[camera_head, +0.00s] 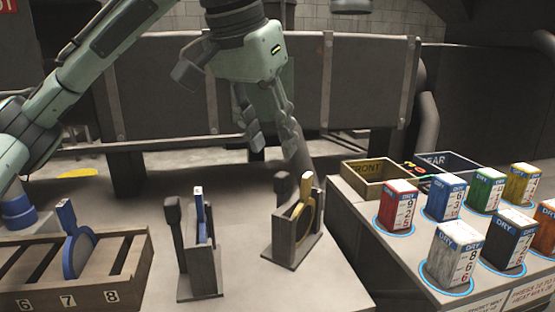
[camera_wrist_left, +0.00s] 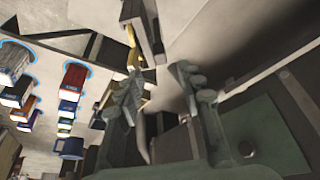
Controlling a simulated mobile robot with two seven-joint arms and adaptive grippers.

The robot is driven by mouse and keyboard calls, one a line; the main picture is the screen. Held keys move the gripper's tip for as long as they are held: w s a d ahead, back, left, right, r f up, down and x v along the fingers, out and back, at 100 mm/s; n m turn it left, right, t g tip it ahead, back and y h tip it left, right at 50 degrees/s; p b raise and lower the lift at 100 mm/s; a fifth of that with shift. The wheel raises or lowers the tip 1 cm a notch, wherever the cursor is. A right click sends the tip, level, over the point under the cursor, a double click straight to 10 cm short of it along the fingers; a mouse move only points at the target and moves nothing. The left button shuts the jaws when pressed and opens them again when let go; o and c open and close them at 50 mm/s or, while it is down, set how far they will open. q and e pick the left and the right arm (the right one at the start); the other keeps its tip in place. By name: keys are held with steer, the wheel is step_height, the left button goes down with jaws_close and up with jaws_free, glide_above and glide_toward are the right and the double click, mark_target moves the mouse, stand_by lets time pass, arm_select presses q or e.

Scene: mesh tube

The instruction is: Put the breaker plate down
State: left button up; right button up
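My left gripper (camera_head: 272,138) is open and empty, pointing down above the table. In the left wrist view its two fingers (camera_wrist_left: 158,88) are apart. A yellow plate with an upright handle (camera_head: 306,190) stands in a small grey stand (camera_head: 285,246), below and a little right of the gripper in the head view. It also shows in the left wrist view (camera_wrist_left: 132,50), beyond one finger. A blue plate (camera_head: 201,215) stands in a second stand (camera_head: 214,284). Another blue plate (camera_head: 79,242) sits in the numbered wooden rack (camera_head: 125,262). I cannot tell which is the breaker plate. My right gripper is out of view.
Several coloured "DRY" boxes, including a red one (camera_head: 397,206) and a white one (camera_head: 453,255), stand on the right-hand table. A "FRONT" tray (camera_head: 376,184) and a "REAR" tray (camera_head: 455,165) lie behind them. A grey panel (camera_head: 370,85) stands behind the gripper.

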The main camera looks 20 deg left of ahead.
arm_select(q)
steer(key=shift+v, duration=2)
